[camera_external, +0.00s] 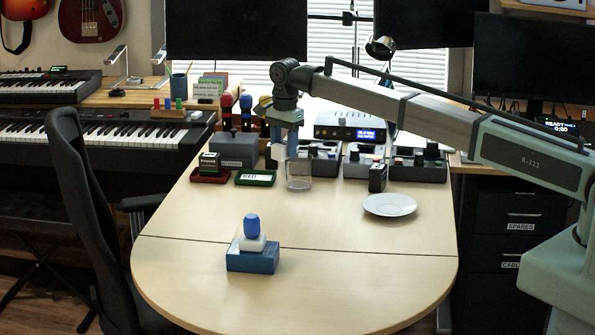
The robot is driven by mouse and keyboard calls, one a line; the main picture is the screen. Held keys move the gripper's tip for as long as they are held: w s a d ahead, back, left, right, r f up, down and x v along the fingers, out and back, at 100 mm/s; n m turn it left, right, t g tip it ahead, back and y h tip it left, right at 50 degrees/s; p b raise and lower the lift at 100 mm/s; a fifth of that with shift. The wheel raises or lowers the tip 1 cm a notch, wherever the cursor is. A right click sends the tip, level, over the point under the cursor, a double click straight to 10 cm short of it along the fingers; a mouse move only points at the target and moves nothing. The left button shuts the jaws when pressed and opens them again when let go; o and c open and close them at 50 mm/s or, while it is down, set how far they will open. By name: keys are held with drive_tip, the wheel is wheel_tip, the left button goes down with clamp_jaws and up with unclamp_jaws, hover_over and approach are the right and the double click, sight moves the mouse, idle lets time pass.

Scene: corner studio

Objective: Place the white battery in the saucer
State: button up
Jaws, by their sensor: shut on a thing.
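The saucer (389,204) is a white, shallow round dish on the right side of the table, with a bare surface. My gripper (287,153) points down over the back middle of the table, left of the saucer and well apart from it. It is shut on a small pale thing, too small and blurred here to name with certainty. I cannot clearly make out the white battery anywhere. A clear glass (299,178) shows just below my gripper; I cannot tell whether they touch.
A dark upright block (377,178) stands just behind the saucer. A blue box (252,261) bears a white piece and a blue knob. Red (209,176) and green (255,178) trays lie left of my gripper. Grey devices (418,168) line the back. The front right is clear.

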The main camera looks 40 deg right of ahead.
drive_tip(key=s+d+m, duration=0.1)
drive_tip(key=s+d, duration=0.9)
drive_tip(key=d, duration=0.3)
drive_tip(key=n, duration=0.7)
hover_over(390, 209)
drive_tip(key=shift+f, duration=0.65)
drive_tip(key=shift+w+f, duration=0.1)
drive_tip(key=shift+f, duration=4.7)
drive_tip(key=shift+f, duration=0.1)
drive_tip(key=o, duration=1.2)
wheel_tip(390, 209, up, 12)
